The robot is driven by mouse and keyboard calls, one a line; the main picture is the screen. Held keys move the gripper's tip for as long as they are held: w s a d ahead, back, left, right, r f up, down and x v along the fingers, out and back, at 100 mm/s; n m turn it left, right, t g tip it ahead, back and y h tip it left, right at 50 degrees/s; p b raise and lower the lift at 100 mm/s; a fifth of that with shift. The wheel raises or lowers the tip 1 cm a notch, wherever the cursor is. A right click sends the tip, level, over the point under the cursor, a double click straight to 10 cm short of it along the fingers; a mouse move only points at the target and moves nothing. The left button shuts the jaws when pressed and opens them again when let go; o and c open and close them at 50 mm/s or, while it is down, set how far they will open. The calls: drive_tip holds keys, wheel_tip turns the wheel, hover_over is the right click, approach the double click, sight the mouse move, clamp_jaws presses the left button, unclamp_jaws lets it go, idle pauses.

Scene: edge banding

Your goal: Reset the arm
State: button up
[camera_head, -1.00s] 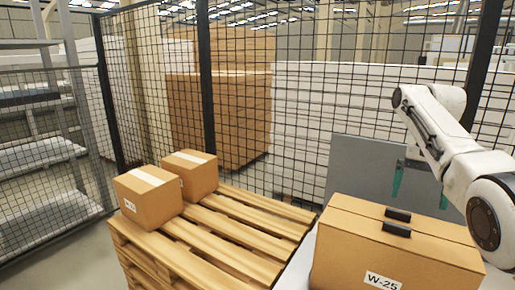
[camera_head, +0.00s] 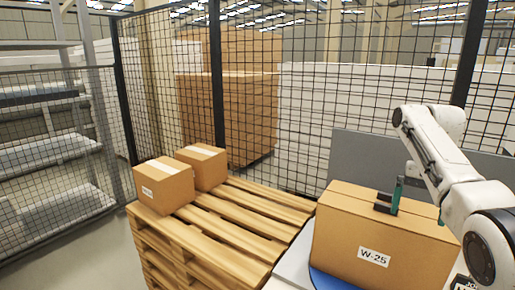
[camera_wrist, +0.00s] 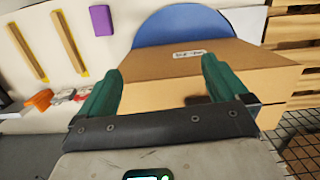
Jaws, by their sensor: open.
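The large cardboard box labelled W-25 (camera_head: 345,235) stands at the lower right of the head view, on a blue disc (camera_head: 335,281).
Two smaller taped boxes (camera_head: 163,186) (camera_head: 203,166) sit on a wooden pallet (camera_head: 235,235) to the left. A mesh fence (camera_head: 300,130) and a grey panel (camera_head: 365,160) stand behind. The wrist view shows a purple block (camera_wrist: 100,20) and wooden strips (camera_wrist: 70,42) on a white surface.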

drive_tip(key=s+a+f+n, duration=0.1)
drive_tip(key=s+a+f, duration=0.2)
drive_tip(key=f, duration=0.7)
drive_tip(key=s+a+f+n+b, duration=0.1)
drive_tip(key=s+a+f, duration=0.2)
drive_tip(key=f, duration=0.8)
drive_tip(key=s+a+f+n+t+b, duration=0.1)
drive_tip(key=s+a+f, duration=0.3)
drive_tip(key=f, duration=0.6)
drive_tip(key=shift+s+f, duration=0.4)
drive_tip(key=shift+s, duration=0.25)
drive_tip(key=s+a+f+n+b, duration=0.1)
drive_tip(key=s+f, duration=0.3)
drive_tip(key=s, duration=0.4)
drive_tip(key=s+a+f+b, duration=0.1)
drive_tip(key=s+f, duration=0.3)
drive_tip(key=s, duration=0.4)
drive_tip(key=s+r+n+t+h+b, duration=0.1)
drive_tip(key=s, duration=1.6)
drive_tip(key=shift+s+d+r, duration=0.3)
drive_tip(key=shift+s+d, duration=0.1)
drive_tip(key=shift+d, duration=0.05)
